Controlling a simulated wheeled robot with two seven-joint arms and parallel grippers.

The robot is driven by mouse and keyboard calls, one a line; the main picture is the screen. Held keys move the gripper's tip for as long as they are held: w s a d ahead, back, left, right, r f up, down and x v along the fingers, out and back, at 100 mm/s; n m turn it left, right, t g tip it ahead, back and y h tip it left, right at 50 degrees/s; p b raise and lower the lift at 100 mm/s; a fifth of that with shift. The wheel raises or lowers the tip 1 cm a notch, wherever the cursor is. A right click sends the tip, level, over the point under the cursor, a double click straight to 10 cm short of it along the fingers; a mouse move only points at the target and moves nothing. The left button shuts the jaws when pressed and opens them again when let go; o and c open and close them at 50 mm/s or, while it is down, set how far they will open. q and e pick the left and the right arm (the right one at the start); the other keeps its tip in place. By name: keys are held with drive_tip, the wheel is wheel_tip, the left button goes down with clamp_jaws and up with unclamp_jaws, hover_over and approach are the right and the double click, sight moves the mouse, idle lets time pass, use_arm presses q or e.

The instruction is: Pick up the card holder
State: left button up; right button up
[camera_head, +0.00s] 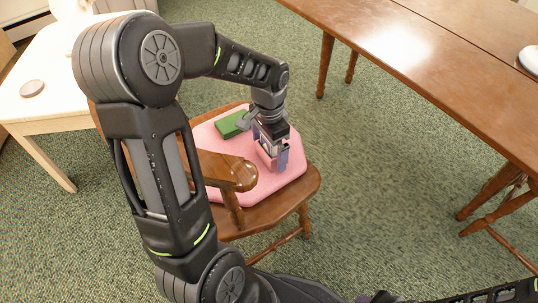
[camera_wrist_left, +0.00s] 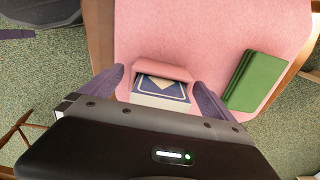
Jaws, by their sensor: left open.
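The card holder (camera_wrist_left: 163,72) is a small pink box with a blue-and-cream card in it, on the pink seat cushion (camera_wrist_left: 205,35) of a wooden chair. It also shows in the head view (camera_head: 267,158), partly hidden by my gripper. My left gripper (camera_wrist_left: 158,90) is open, with one purple finger on each side of the card holder. Gaps show between the fingers and the box in the wrist view. In the head view the left gripper (camera_head: 272,150) points down at the cushion. My right gripper does not show.
A green book (camera_wrist_left: 257,80) lies on the cushion beside the card holder, also in the head view (camera_head: 231,124). The chair's wooden armrest (camera_head: 228,170) is close to my left arm. A pale table (camera_head: 30,105) stands left, a long brown table (camera_head: 440,60) right.

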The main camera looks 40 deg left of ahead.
use_arm(q)
drive_tip(key=shift+c, duration=0.6)
drive_tip(key=c, duration=1.3)
